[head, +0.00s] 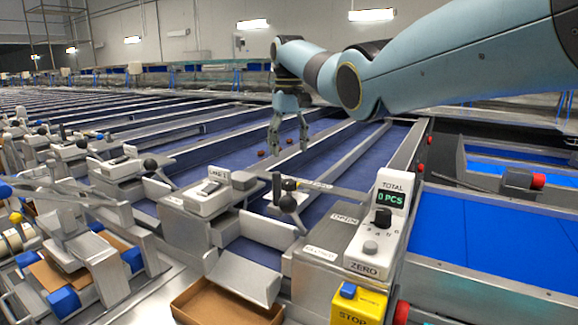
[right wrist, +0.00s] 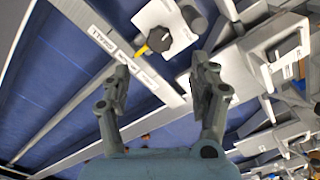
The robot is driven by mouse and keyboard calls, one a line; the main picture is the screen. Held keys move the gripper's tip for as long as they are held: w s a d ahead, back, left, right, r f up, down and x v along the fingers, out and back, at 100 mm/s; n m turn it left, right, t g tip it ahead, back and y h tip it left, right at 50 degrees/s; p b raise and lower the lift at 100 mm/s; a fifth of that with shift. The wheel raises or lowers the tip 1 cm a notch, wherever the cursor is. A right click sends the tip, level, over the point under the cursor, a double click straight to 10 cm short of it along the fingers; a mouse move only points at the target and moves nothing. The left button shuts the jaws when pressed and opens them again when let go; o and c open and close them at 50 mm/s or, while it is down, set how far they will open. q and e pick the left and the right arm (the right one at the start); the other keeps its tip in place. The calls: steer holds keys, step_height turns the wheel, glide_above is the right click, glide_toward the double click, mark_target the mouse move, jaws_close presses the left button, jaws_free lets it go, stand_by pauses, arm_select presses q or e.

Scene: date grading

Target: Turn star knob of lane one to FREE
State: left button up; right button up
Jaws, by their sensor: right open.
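The dark star knob (right wrist: 159,39) with a yellow pointer sits on a white plate (right wrist: 182,32) in the right wrist view. Its pointer is aimed at the lower left, towards small labels (right wrist: 123,47) on a metal rail; I cannot read its setting surely. In the head view the knob (head: 290,184) is small, on the lane-one housing right of the LANE 1 label (head: 216,175). My right gripper (head: 289,147) is open and empty, above and behind the knob; its spread fingers (right wrist: 160,75) show below the knob in the wrist view, not touching it. My left gripper is out of view.
A black ball lever (head: 288,203) and a dark upright post (head: 276,186) stand close to the knob. A TOTAL counter box (head: 374,226) and a yellow STOP box (head: 357,306) are at the right front. Several dates lie on the blue lane (head: 315,128) behind.

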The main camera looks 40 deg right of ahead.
mark_target(289, 182)
step_height(289, 182, up, 3)
steer(key=shift+f, duration=0.1)
stand_by(0.3)
steer(key=a+f+m+h+b, duration=0.3)
steer(key=a+m+h, duration=0.15)
steer(key=m, duration=0.95)
steer(key=shift+n, duration=0.3)
steer(key=x, duration=1)
steer(key=shift+d+r+p, duration=0.1)
steer(key=shift+d+p, duration=0.05)
steer(key=shift+p, duration=0.2)
steer(key=shift+c, duration=0.4)
